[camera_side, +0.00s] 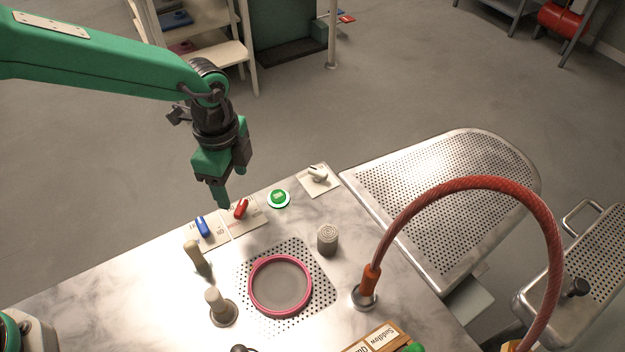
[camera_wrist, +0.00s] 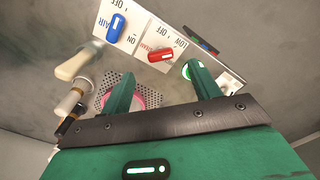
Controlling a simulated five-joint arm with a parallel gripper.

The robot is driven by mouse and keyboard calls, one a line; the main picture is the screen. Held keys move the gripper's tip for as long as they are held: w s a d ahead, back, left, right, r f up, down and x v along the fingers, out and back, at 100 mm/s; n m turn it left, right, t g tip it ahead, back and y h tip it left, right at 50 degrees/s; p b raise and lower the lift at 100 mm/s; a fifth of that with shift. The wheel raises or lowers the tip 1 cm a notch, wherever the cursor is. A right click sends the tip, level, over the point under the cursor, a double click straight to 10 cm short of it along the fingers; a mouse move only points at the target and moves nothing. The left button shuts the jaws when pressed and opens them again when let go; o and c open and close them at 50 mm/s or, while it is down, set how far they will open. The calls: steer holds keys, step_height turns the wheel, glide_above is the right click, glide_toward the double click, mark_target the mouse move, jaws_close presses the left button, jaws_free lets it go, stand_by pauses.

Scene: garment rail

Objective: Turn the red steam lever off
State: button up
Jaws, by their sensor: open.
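The red steam lever (camera_side: 241,208) sits on a pale labelled plate on the marble worktop, beside the blue lever (camera_side: 203,226). In the wrist view the red lever (camera_wrist: 160,55) lies nearly level across its plate, and the word STEAM shows partly beside it. My gripper (camera_side: 222,200) points down just behind and left of the red lever in the side view. In the wrist view my gripper's fingers (camera_wrist: 162,88) are spread with nothing between them, and the red lever shows beyond the gap. I cannot tell the exact height of the fingertips above the plate.
A green round button (camera_side: 278,198) is right of the red lever, and a pale switch (camera_side: 317,175) stands farther right. A pink ring (camera_side: 280,286) lies on a perforated plate. Pale posts (camera_side: 197,258) and a ridged knob (camera_side: 327,239) stand nearby. A red hose (camera_side: 470,184) arches at right.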

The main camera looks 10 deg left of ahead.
mark_target(238, 206)
steer(key=shift+f, duration=3.3)
steer(key=c, duration=1)
